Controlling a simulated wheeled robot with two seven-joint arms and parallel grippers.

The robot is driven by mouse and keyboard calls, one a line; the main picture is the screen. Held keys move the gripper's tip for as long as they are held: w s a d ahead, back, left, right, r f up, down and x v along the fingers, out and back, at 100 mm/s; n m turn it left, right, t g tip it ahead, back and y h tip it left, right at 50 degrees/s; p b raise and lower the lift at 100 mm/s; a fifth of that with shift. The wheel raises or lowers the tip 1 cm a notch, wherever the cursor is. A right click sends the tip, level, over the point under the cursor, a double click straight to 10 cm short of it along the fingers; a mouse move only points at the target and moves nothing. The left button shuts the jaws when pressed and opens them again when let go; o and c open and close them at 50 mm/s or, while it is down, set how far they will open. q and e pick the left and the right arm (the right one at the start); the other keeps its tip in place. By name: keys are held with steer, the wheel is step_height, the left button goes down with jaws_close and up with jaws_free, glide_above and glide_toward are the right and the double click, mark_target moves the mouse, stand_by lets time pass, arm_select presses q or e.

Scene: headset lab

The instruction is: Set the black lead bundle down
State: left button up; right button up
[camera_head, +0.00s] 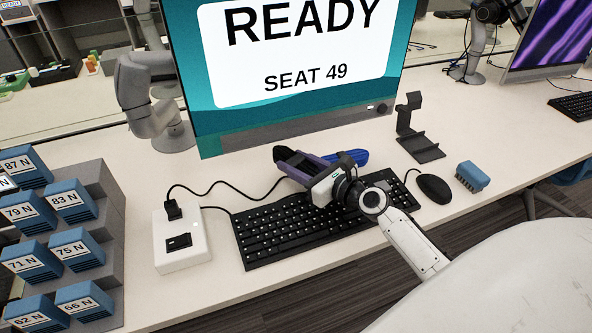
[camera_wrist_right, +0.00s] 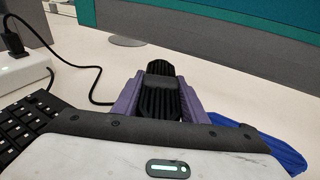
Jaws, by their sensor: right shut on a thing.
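My right gripper (camera_head: 292,162) reaches in from the lower right above the back edge of the keyboard, in front of the monitor. Its purple fingers are shut on the ribbed black lead bundle (camera_wrist_right: 160,98), which also shows as a dark shape between the fingers in the head view (camera_head: 285,154). The wrist view does not show clearly whether the bundle touches the desk. A blue bundle (camera_head: 353,158) lies right beside the gripper, partly hidden by it; it also shows in the wrist view (camera_wrist_right: 262,143). My left gripper is not in view.
The black keyboard (camera_head: 270,233) lies under my right arm. A white power box (camera_head: 181,240) with a plugged-in black cable stands at left. Labelled blue boxes (camera_head: 75,248) fill a rack at far left.

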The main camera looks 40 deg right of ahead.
steer(key=shift+s+f+b, duration=0.15)
steer(key=shift+f+b, duration=0.45)
steer(key=shift+f, duration=0.85)
steer(key=o, duration=1)
steer(key=shift+a+f, duration=0.1)
steer(key=shift+o, duration=1.2)
steer(key=shift+s+a+f, duration=0.1)
steer(key=shift+f, duration=0.05)
steer(key=shift+r+p, duration=0.6)
steer(key=shift+r, duration=0.05)
steer(key=v, duration=1)
steer(key=shift+s+d+r, duration=0.2)
steer(key=shift+s+d, duration=0.05)
steer(key=shift+s, duration=0.05)
steer(key=shift+s+d+r, duration=0.1)
steer(key=shift+s+r, duration=0.15)
steer(key=shift+s, duration=0.2)
